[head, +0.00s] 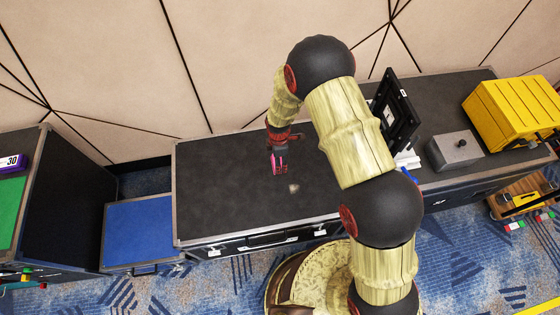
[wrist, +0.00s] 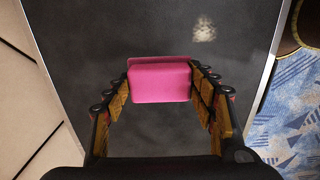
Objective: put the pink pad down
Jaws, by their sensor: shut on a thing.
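The pink pad (wrist: 160,82) is a small rounded block held between the fingertips of my gripper (wrist: 160,84) in the wrist view. In the head view the pad (head: 279,161) shows as a small pink patch at the end of my gripper (head: 279,167). My gripper is shut on the pad, over the dark top of the long case (head: 230,195). I cannot tell whether the pad touches the surface or hangs just above it.
The case top around the pad is clear except for a pale spot (head: 293,188). To the right are an open black panel (head: 397,115), a grey box (head: 455,150) and a yellow case (head: 515,112). A lower blue-topped box (head: 140,230) stands left. The wall is behind.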

